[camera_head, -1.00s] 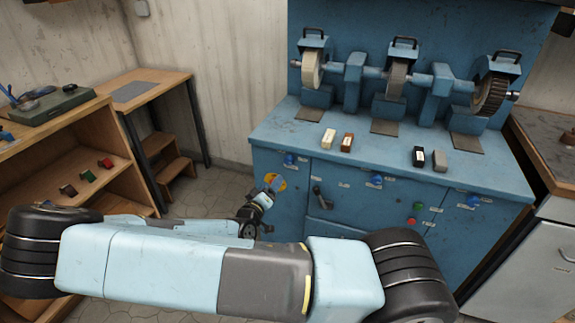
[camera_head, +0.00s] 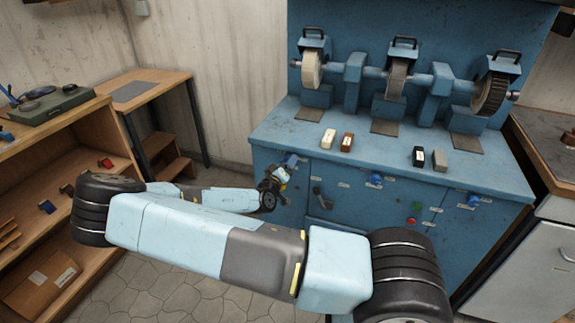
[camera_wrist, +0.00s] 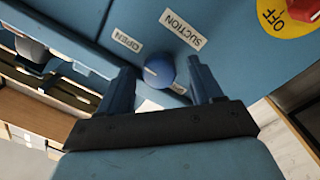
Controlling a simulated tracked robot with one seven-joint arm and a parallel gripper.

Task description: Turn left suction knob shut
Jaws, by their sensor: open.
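The left suction knob (camera_wrist: 158,71) is a round blue knob with a pale pointer mark on the blue cabinet front, between labels reading OPEN and SUCTION in the wrist view. Another small label beside it is partly hidden. My gripper (camera_wrist: 160,65) is open, with one dark finger on each side of the knob; I cannot tell whether either finger touches it. In the head view, my gripper (camera_head: 286,168) is at the cabinet's upper left front, and the knob is hard to make out there.
A red OFF switch on a yellow disc (camera_wrist: 300,15) is close by. The cabinet (camera_head: 345,195) also has a middle blue knob (camera_head: 376,180), a right blue knob (camera_head: 474,200) and a green button (camera_head: 417,206). A wooden shelf (camera_head: 60,215) stands at left.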

